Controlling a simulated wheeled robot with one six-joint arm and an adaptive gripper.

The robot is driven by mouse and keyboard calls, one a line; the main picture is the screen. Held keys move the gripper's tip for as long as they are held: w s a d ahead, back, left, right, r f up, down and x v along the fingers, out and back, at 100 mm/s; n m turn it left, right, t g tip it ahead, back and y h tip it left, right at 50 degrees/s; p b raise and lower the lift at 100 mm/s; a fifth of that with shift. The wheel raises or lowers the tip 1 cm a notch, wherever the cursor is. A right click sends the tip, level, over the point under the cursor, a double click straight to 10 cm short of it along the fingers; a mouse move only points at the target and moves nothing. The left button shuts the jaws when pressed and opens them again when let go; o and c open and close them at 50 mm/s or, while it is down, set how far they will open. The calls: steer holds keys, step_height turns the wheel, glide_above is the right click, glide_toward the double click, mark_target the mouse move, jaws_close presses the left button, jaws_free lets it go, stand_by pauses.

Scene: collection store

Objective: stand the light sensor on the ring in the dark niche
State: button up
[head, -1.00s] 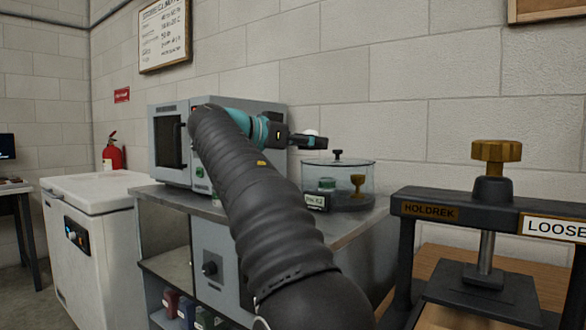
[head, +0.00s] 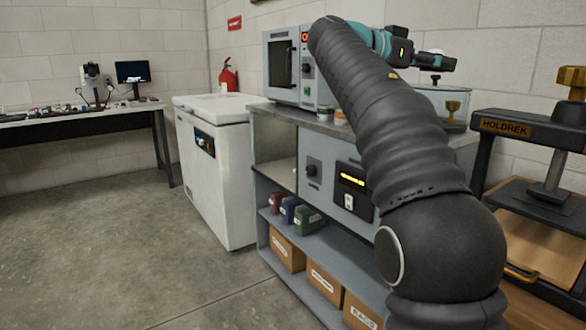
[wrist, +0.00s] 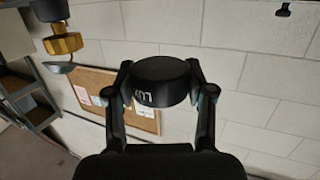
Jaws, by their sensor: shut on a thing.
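My gripper (wrist: 160,85) is shut on the light sensor, a dark round puck (wrist: 158,72) with "LUX" lettering on its side, seen upside down in the wrist view. In the head view my gripper (head: 436,61) is at the far end of my arm, raised by the glass jar, with a pale bit of the sensor (head: 436,51) showing above it. An open, shaded compartment (head: 276,153) is in the left of the grey cabinet; I cannot tell whether it is the niche. I see no ring. My arm hides part of the cabinet.
The cabinet carries a grey oven (head: 290,70) and a glass jar (head: 425,100). A white chest freezer (head: 222,165) stands left of it, a dark press (head: 520,128) right. Lower shelves hold coloured blocks and boxes. The floor (head: 150,230) at left is clear.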

steer(key=shift+s+r, duration=0.2)
steer(key=w+a+f+n+t+y, duration=0.5)
steer(key=w+a+n+t, duration=0.15)
steer(key=w, duration=0.35)
steer(key=w+a+f+n+t+y, duration=0.55)
steer(key=w+a, duration=0.25)
steer(key=w, duration=0.2)
steer(key=w+a+f+n+y, duration=0.1)
steer(key=a+f+n+y, duration=0.45)
steer(key=f, duration=0.55)
steer(key=w+a+f+n+y, duration=0.25)
steer(key=a+f+y, duration=0.35)
steer(key=a+f, duration=0.4)
steer(key=s+d+f+m+h, duration=0.1)
steer(key=s+d+f, duration=0.5)
steer(key=f, duration=0.6)
steer(key=s+d+f+m+h, duration=0.2)
steer(key=s+d+f, duration=0.3)
steer(key=s+f, duration=0.6)
steer(key=s+d+f+m+h, duration=0.1)
steer(key=s+d+f+h, duration=0.2)
steer(key=s+d+f, duration=0.3)
steer(key=s+f, duration=0.3)
steer(key=f, duration=0.4)
steer(key=shift+s+d+f+t, duration=0.15)
steer(key=shift+d+f+t, duration=0.05)
steer(key=shift+d+t, duration=0.2)
